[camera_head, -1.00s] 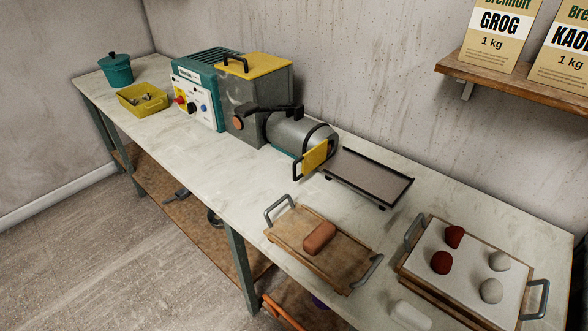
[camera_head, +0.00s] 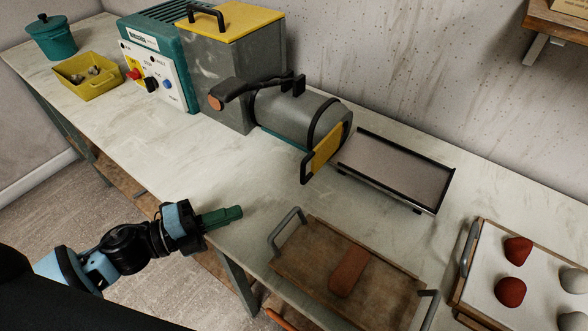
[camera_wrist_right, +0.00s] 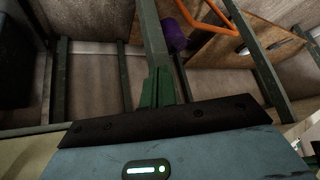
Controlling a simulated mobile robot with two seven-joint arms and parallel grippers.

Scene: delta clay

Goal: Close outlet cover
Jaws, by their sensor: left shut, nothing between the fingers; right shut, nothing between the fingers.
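The outlet cover is the yellow plate (camera_head: 326,149) with a dark handle (camera_head: 306,167) at the outlet end of the grey barrel (camera_head: 298,115). It stands out to the front-left of the barrel's end, and I cannot tell its exact angle. My left gripper (camera_head: 238,212) is shut and empty. It is over the table's front edge, below and left of the cover and apart from it. My right gripper (camera_wrist_right: 157,75) shows only in the right wrist view, shut and empty, with table legs and the lower shelf beyond it.
A black-edged tray (camera_head: 436,208) stands right of the outlet. A wooden board (camera_head: 284,262) holding a clay roll (camera_head: 348,270) lies at the front. A white-topped board (camera_head: 480,272) holds several lumps. The worktop (camera_head: 190,160) before the machine is clear.

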